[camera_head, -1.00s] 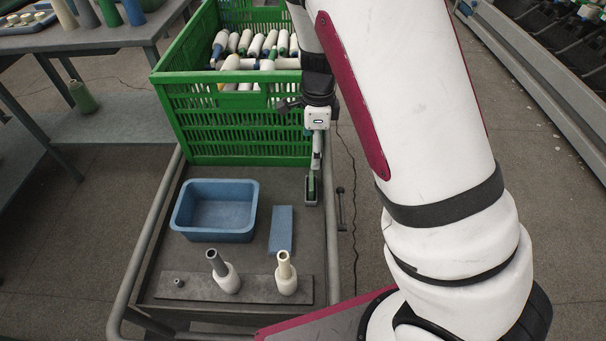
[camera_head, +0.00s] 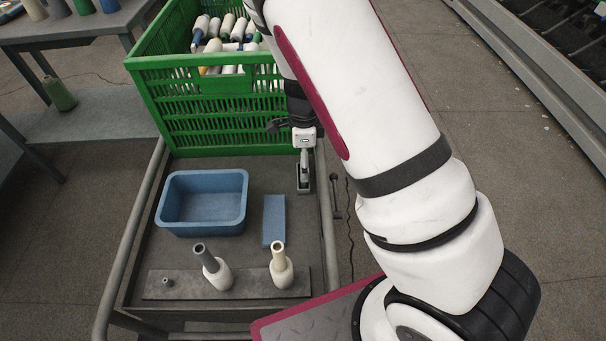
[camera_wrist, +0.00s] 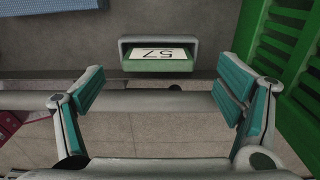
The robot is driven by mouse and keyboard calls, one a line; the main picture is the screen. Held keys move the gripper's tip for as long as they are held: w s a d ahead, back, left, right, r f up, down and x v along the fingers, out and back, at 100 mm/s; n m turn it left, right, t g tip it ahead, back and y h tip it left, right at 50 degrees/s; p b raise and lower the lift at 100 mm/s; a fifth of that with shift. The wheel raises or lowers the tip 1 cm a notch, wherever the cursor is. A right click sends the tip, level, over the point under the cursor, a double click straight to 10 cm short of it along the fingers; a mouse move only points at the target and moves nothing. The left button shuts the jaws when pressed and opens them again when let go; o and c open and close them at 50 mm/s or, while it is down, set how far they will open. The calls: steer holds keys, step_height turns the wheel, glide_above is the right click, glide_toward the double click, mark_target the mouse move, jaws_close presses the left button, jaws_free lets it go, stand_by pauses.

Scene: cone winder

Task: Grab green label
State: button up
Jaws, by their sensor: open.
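The green label (camera_wrist: 160,65) stands in a small grey holder (camera_wrist: 123,45) in the wrist view. Its white face bears the number 57, upside down in this view. My gripper (camera_wrist: 160,92) is open, with its two teal-padded fingers spread wide to the left and right. The label lies beyond the fingertips, roughly centred between them, and nothing is held. In the head view my gripper (camera_head: 304,165) is low over the holder (camera_head: 304,188) at the cart's right side. The label is mostly hidden there.
A green crate (camera_head: 220,120) with several yarn cones stands behind the holder. A blue bin (camera_head: 203,228), a blue block (camera_head: 273,220) and two cones on pegs (camera_head: 217,272) (camera_head: 281,270) share the cart top. The cart's rail (camera_head: 327,220) runs close to the right.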

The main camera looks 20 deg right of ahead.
step_height(320, 180, down, 4)
steer(key=shift+s+r+b, duration=0.1)
steer(key=shift+b, duration=0.6)
steer(key=shift+c, duration=0.6)
steer(key=c, duration=1.1)
steer(key=shift+r, duration=0.1)
